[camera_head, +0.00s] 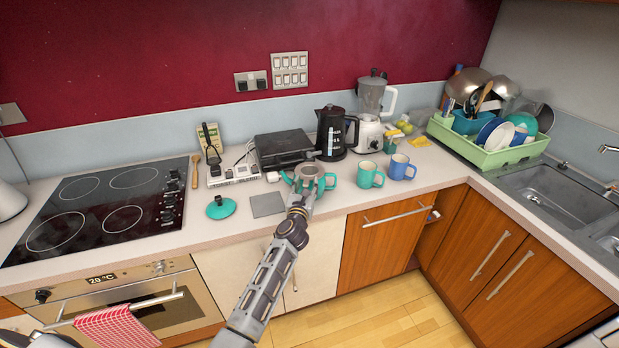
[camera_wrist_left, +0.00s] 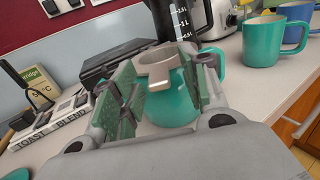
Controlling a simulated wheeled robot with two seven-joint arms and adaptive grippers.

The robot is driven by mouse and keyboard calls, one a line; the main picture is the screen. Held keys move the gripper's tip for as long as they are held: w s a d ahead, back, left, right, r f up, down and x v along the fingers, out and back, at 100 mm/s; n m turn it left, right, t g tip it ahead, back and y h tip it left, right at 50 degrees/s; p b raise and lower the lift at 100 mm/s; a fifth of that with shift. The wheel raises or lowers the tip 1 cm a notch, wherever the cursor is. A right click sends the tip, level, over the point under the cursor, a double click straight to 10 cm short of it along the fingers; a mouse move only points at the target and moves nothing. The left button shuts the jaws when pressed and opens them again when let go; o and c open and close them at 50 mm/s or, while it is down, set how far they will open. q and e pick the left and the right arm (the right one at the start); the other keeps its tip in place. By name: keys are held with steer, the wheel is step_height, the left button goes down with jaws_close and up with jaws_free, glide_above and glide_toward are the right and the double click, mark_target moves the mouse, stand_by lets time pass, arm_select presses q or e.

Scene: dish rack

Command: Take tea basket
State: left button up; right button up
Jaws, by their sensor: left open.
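The grey tea basket (camera_head: 309,170) sits in the mouth of the teal teapot (camera_head: 329,182) on the counter. In the left wrist view, the basket (camera_wrist_left: 152,60) shows its round rim and a flat tab pointing towards me. The teapot (camera_wrist_left: 172,105) is below it. My left gripper (camera_head: 304,186) is open and reaches in from the front, over the near side of the teapot. In the wrist view its two green-padded fingers (camera_wrist_left: 163,92) stand on either side of the basket's tab, with gaps. My right gripper is not in view.
A teal lid (camera_head: 221,208) and a grey square mat (camera_head: 267,205) lie left of the teapot. A black kettle (camera_head: 332,135) stands close behind. A teal mug (camera_head: 369,176) and a blue mug (camera_head: 401,168) stand right. The hob (camera_head: 105,205) is further left.

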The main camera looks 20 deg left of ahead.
arm_select(q)
jaws_close()
steer(key=shift+r, duration=0.15)
steer(key=shift+r+p, duration=0.7)
steer(key=shift+r, duration=0.5)
step_height(320, 180, up, 6)
steer(key=shift+f+p, duration=0.1)
steer(key=shift+p, duration=0.7)
steer(key=shift+r, duration=0.8)
